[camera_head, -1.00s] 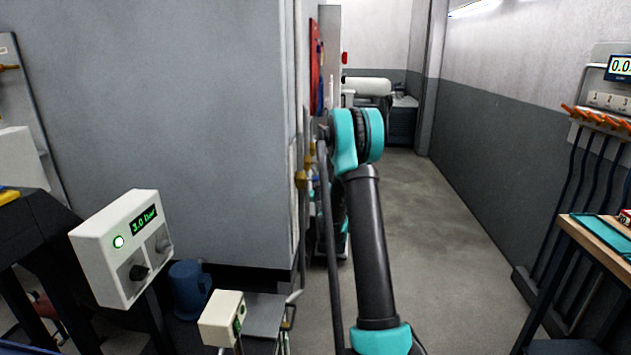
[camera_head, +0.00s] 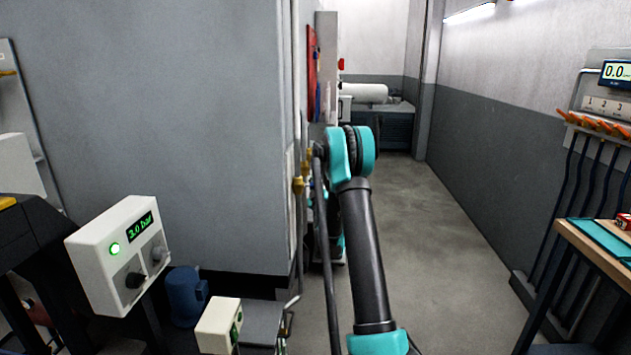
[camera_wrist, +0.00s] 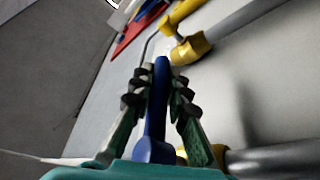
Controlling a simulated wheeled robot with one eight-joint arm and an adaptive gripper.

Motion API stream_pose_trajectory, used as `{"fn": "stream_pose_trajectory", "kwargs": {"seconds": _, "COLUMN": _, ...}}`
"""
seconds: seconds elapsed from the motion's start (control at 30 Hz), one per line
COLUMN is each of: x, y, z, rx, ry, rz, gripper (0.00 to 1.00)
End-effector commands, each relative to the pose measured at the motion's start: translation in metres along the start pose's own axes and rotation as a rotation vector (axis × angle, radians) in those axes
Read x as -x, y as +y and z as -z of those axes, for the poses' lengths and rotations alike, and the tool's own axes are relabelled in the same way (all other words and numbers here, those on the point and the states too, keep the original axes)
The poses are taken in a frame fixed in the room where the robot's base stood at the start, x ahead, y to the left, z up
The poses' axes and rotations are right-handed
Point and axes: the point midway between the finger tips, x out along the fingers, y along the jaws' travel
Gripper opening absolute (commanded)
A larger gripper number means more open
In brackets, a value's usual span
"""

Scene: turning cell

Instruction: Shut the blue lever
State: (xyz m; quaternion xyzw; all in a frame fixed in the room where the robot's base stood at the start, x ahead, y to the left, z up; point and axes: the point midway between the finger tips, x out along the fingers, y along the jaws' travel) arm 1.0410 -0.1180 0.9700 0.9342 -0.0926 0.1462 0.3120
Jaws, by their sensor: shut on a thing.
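The blue lever (camera_wrist: 159,100) stands between the two fingers of my gripper (camera_wrist: 158,92) in the wrist view. The fingers are shut on it from both sides, and its rounded end reaches a little past the fingertips. Its lower end meets a brass fitting (camera_wrist: 182,155) on a grey pipe (camera_wrist: 270,160), partly hidden by my gripper's teal body. In the head view my arm reaches forward along the grey cabinet's edge, and it hides my gripper and most of the lever area.
A second pipe (camera_wrist: 240,22) with a yellow-brass fitting (camera_wrist: 192,47) runs close beyond the fingertips. In the head view, the grey cabinet (camera_head: 160,120) stands left of my arm. A wooden bench (camera_head: 590,250) is at right. The floor (camera_head: 440,230) between is clear.

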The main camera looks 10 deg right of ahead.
Motion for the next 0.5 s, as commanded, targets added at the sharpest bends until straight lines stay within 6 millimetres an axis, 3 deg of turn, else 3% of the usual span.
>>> {"fn": "stream_pose_trajectory", "kwargs": {"seconds": 0.07, "x": -0.0010, "y": 0.0000, "z": 0.0016, "rx": 0.000, "ry": 0.004, "rz": -0.001, "gripper": 0.00}}
{"fn": "stream_pose_trajectory", "kwargs": {"seconds": 0.1, "x": -0.0011, "y": 0.0000, "z": 0.0016, "rx": 0.000, "ry": 0.004, "rz": -0.001, "gripper": 0.18}}
{"fn": "stream_pose_trajectory", "kwargs": {"seconds": 0.27, "x": -0.0007, "y": 0.0002, "z": 0.0012, "rx": 0.000, "ry": 0.003, "rz": -0.001, "gripper": 0.37}}
{"fn": "stream_pose_trajectory", "kwargs": {"seconds": 0.5, "x": -0.0003, "y": 0.0003, "z": 0.0007, "rx": 0.000, "ry": 0.001, "rz": -0.001, "gripper": 0.37}}
